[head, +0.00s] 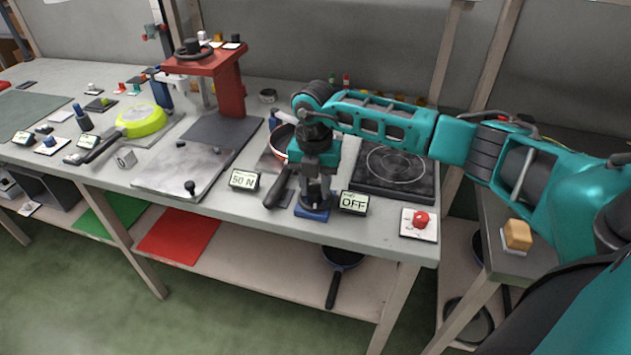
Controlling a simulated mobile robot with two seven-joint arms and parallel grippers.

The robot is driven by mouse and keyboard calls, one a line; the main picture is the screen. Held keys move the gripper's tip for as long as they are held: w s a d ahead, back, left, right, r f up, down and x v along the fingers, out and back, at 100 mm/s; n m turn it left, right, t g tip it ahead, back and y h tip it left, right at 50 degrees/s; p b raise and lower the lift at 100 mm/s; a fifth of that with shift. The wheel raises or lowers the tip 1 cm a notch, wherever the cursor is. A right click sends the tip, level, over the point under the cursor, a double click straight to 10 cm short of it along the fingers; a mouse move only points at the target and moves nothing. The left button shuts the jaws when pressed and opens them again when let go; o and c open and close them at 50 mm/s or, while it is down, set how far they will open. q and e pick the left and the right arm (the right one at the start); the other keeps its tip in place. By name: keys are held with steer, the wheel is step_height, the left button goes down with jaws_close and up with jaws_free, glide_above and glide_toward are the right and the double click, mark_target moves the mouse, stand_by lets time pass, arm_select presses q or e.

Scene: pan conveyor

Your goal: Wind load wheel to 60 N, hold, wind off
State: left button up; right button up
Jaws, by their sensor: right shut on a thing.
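My right gripper (314,185) points down at the front of the bench, over a small blue base (312,213). It is shut on what looks like the load wheel there; the fingers mostly hide it and its turn angle cannot be read. A display (243,180) left of it reads 50 N. Another display (354,202) just right of it reads OFF. A pan (281,142) with a dark handle stands behind and left of the gripper, partly hidden by it. My left gripper is not in view.
A black hob (397,166) lies right of the gripper, with a red button (420,219) at the bench corner. A red stand (230,92) with a dark top wheel (194,47) and a yellow-green pan (141,121) stand to the left. A metal plate (180,168) lies between.

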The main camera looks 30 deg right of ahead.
mark_target(315, 188)
steer(key=shift+m, duration=0.3)
steer(key=o, duration=1)
steer(key=shift+o, duration=0.2)
steer(key=shift+r, duration=0.15)
step_height(315, 188, up, 13)
steer(key=shift+w+f, duration=0.1)
steer(key=shift+f, duration=0.1)
